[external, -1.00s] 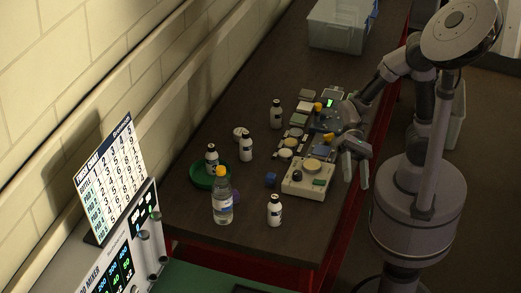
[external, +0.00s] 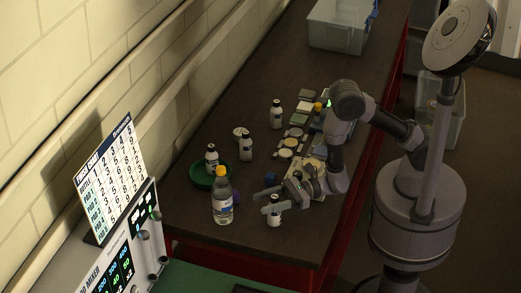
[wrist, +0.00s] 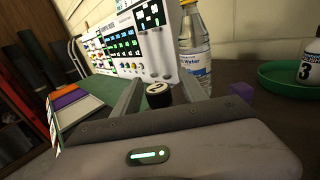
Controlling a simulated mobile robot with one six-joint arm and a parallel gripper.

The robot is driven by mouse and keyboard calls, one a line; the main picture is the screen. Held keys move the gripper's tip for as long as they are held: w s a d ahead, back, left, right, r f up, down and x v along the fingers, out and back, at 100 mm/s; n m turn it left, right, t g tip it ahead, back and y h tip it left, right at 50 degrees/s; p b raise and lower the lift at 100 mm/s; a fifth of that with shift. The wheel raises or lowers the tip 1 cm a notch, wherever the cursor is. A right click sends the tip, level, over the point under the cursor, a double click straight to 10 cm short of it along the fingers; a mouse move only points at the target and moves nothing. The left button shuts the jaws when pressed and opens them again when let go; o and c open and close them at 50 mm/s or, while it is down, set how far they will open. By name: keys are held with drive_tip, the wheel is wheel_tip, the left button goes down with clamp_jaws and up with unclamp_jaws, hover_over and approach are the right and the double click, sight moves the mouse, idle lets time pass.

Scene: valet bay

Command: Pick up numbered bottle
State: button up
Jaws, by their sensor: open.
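A small white numbered bottle (external: 274,218) with a black cap stands upright near the front end of the dark table. In the wrist view its black cap (wrist: 158,94) shows a pale digit that looks like a 2. My gripper (external: 265,203) is open at this bottle, with one finger on each side of the cap in the wrist view. Most of the bottle's body is hidden there by my gripper. Other small white bottles stand farther back: one at the back (external: 276,115), one mid-table (external: 246,148), and one in a green dish (external: 199,182), marked 3 in the wrist view (wrist: 309,71).
A water bottle (external: 222,203) with a yellow cap stands left of my gripper, close by. A purple block (wrist: 242,91) lies beside it. A blue block (external: 270,179) and several small devices lie behind. A clear bin (external: 336,27) is at the far end.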

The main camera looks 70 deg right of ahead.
clamp_jaws()
idle(1.4)
